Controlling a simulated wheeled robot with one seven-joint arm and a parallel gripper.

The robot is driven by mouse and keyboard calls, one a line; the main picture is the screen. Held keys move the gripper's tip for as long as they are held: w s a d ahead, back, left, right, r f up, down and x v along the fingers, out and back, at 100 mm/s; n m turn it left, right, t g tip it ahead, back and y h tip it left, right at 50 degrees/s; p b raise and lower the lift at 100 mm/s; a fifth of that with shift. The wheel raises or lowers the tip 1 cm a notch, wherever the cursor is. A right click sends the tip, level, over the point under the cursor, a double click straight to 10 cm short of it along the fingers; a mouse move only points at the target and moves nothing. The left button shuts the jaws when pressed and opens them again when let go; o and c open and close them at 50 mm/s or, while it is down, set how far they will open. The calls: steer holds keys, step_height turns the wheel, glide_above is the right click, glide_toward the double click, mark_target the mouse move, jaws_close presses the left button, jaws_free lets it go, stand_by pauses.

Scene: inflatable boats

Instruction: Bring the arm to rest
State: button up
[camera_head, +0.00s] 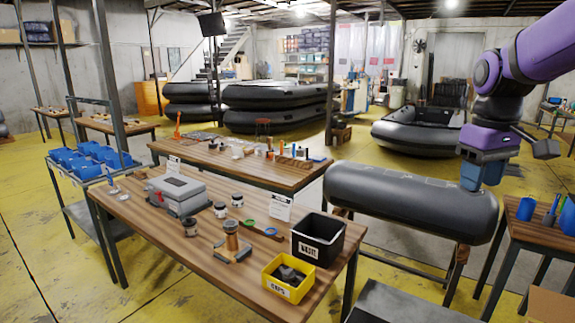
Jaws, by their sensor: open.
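My purple and dark grey arm comes in from the upper right. My gripper (483,174) is at its lower end, above and in front of the right part of a long black inflatable tube (400,198). The gripper end looks blue-grey and hangs downward; its fingers are small and hard to make out. I see nothing clearly held in it.
A wooden table (150,208) in front holds a grey case (177,194), jars, a black bin (318,240) and a yellow bin (289,278). A right-hand table (540,235) carries blue items close to my arm. Black boats (275,105) lie behind. Yellow floor is open at left.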

steer(key=s+a+m+t, duration=0.1)
steer(key=s+a+t, duration=0.1)
steer(key=s, duration=0.7)
steer(key=s+a+m+t, duration=0.2)
steer(key=s+t, duration=0.1)
steer(key=s, duration=0.5)
steer(key=shift+s+a, duration=0.3)
steer(key=shift+s, duration=0.05)
